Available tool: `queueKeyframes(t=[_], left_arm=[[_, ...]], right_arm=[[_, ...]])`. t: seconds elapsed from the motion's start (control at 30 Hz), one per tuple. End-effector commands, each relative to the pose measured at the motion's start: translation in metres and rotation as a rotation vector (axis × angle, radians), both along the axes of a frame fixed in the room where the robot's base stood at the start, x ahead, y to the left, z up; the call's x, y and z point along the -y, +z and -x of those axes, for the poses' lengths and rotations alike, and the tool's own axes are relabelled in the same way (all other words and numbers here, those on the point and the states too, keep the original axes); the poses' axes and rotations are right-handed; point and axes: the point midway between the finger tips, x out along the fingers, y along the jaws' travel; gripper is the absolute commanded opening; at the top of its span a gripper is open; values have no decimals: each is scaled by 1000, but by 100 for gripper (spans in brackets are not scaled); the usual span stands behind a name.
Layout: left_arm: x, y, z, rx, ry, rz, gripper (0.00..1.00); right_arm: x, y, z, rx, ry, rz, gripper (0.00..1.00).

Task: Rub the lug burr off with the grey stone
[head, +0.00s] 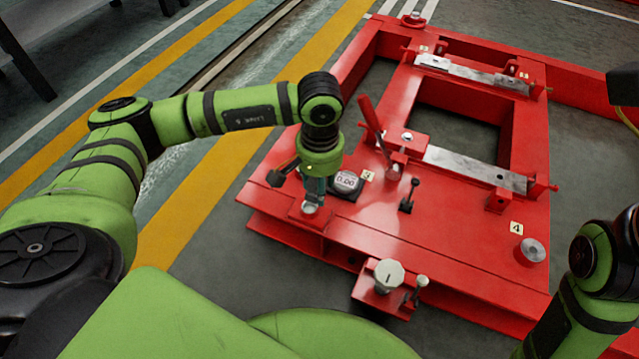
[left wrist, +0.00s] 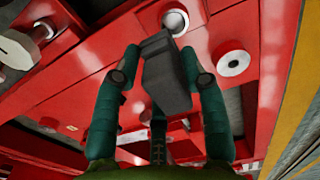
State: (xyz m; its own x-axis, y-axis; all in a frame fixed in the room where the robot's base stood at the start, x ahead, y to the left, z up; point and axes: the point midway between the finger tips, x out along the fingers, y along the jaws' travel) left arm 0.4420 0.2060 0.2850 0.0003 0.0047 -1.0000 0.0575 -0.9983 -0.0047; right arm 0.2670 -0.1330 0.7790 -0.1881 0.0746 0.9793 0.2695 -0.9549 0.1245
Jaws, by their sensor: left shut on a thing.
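My left gripper (head: 314,190) points down over the near-left corner of the red frame (head: 275,208). In the left wrist view its two teal fingers (left wrist: 162,72) are shut on the grey stone (left wrist: 166,82), a dark block held between the tips. In the head view the stone cannot be made out clearly. A round metal piece on a red pad (head: 309,208) lies just below the fingers. I cannot tell whether the stone touches anything. The burr cannot be made out, and I cannot tell which part is the lug. My right gripper is outside the views.
A white knob (head: 389,275) stands on a front bracket. A round metal boss (head: 532,250) is at the right, by tag 4 (head: 516,228).

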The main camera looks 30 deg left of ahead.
Motion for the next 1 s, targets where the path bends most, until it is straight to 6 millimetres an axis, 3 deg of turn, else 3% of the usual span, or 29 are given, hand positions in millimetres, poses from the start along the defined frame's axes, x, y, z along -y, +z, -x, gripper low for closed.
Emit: queueKeyframes(t=[0.17, 1.0], left_arm=[[-7, 0, 0, 0, 2, 0, 16], [-92, 0, 5, -1, 3, -1, 16]], right_arm=[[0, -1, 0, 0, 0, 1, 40], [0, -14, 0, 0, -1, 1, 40]])
